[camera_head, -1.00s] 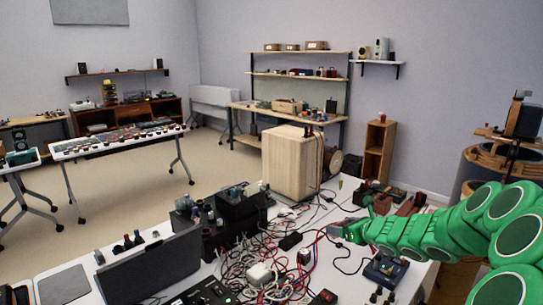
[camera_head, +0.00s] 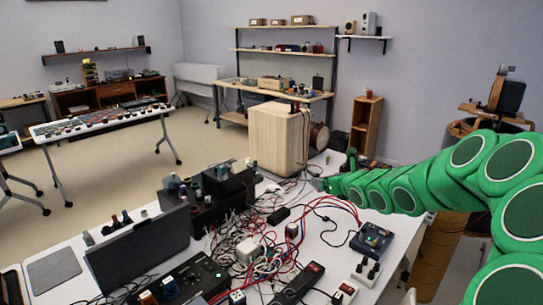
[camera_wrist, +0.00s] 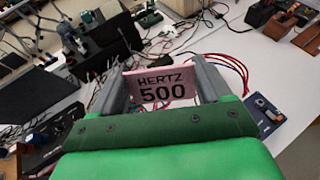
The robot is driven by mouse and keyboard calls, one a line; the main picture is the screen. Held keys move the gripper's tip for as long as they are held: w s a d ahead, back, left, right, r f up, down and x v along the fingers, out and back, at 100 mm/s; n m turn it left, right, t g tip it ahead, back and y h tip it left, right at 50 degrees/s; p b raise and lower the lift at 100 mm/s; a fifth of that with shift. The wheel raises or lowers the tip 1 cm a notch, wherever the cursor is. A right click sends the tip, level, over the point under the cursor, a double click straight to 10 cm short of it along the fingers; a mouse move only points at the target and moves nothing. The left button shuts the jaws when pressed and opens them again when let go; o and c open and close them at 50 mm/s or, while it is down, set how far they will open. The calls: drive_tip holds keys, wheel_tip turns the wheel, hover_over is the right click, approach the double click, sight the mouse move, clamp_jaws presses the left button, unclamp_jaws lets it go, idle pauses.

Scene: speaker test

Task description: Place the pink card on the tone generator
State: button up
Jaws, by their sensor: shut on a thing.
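The pink card (camera_wrist: 161,87), printed "HERTZ 500", stands between the two grey fingers of my gripper (camera_wrist: 161,70) in the wrist view. My gripper is shut on it, with the print facing the camera. In the head view my gripper (camera_head: 321,185) is over the white table, and the card is too small there to make out. I cannot tell for sure which device is the tone generator. A blue box with knobs (camera_head: 372,239) lies on the table right of my gripper; it also shows in the wrist view (camera_wrist: 267,108).
Tangled red, white and black cables (camera_head: 262,262) cover the table's middle. A large wooden box (camera_head: 279,138) stands behind my gripper. Black devices (camera_head: 208,203) and a dark upright panel (camera_head: 137,256) stand to the left. The white table (camera_head: 330,246) has some bare room near the blue box.

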drive_tip(key=s+d+f, duration=0.1)
drive_tip(key=s+f, duration=0.1)
drive_tip(key=f, duration=0.4)
drive_tip(key=s+d+f, duration=0.2)
drive_tip(key=f, duration=0.5)
drive_tip(key=n+y, duration=0.1)
drive_tip(key=y, duration=0.1)
hover_over(328, 256)
drive_tip(key=s, duration=0.1)
drive_tip(key=shift+g, duration=0.3)
wheel_tip(328, 256, down, 17)
drive_tip(key=shift+f, duration=0.1)
drive_tip(key=shift+w+f, duration=0.25)
drive_tip(key=shift+w, duration=0.15)
drive_tip(key=shift+w+f, duration=0.1)
drive_tip(key=shift+f, duration=1.55)
